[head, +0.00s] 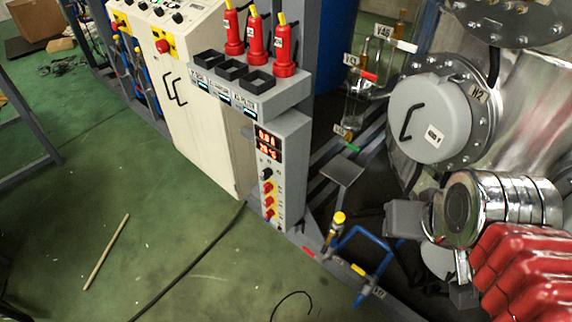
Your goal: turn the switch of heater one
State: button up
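A narrow grey control box (290,150) stands upright at the picture's middle. It has two lit red number displays (268,142), a black knob (267,173) below them, and a column of red-and-yellow switches (269,201). The labels are too small to read, so I cannot tell which control belongs to heater one.
Three red bottles (257,45) stand behind three black square holders on a grey shelf (285,95). A white cabinet (205,110) is behind. Blue pipes with a yellow-capped valve (338,218) lie between box and gripper. A metal vessel (430,118) fills the right. Green floor is open at left.

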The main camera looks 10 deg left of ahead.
aim_at(268, 187)
jog(key=u, duration=1.35)
jog(key=i, duration=0.95)
jog(key=u, duration=0.9)
